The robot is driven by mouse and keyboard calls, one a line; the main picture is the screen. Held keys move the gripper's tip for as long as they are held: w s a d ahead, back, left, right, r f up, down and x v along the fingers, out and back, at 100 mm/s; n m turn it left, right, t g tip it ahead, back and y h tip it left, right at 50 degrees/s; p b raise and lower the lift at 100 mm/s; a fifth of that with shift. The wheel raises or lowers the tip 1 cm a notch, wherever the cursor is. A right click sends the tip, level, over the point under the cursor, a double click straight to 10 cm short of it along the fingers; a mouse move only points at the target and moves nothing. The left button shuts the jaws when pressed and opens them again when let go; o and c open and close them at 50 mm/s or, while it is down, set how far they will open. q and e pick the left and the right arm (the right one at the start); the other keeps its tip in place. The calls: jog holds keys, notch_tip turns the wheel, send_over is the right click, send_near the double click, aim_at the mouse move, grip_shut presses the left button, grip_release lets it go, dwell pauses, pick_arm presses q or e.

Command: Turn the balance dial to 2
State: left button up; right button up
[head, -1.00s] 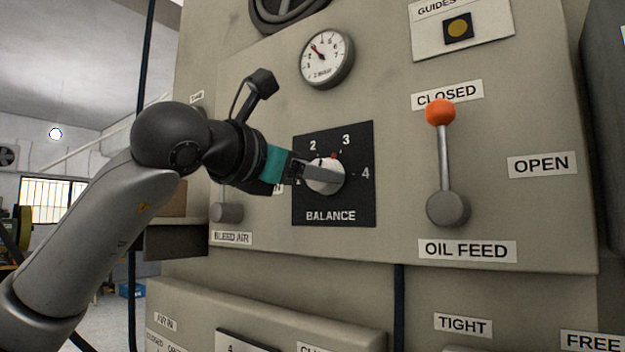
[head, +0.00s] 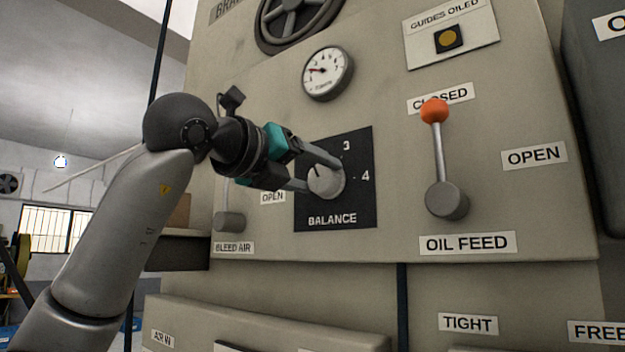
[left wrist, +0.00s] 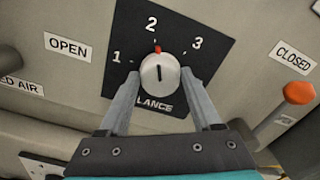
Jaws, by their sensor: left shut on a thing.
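The balance dial (head: 326,183) is a pale round knob on a black BALANCE plate (head: 360,205) with white numbers. My left gripper (head: 325,176) is shut on the knob, one grey finger on each side of it. In the left wrist view the knob (left wrist: 160,76) sits between the fingertips (left wrist: 160,73). Its red mark (left wrist: 158,49) points up, at or very slightly right of the 2 (left wrist: 151,24). In the head view the gripper hides the 1, the 2 and the red mark. My right gripper is not in view.
The oil feed lever (head: 435,150) with an orange ball stands right of the dial. The bleed air lever (head: 229,220) is at the left, below my wrist. A round gauge (head: 327,73) and a handwheel (head: 294,20) are above.

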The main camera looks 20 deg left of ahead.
pick_arm(q)
jog(key=shift+r+n, duration=0.1)
jog(key=shift+n, duration=0.3)
jog(key=o, duration=1.4)
jog(key=shift+c, duration=0.2)
jog(key=b+v, duration=0.2)
jog(key=v, duration=1.3)
jog(key=shift+s+b, duration=0.15)
jog(key=shift+b, duration=0.2)
jog(key=shift+a, duration=0.1)
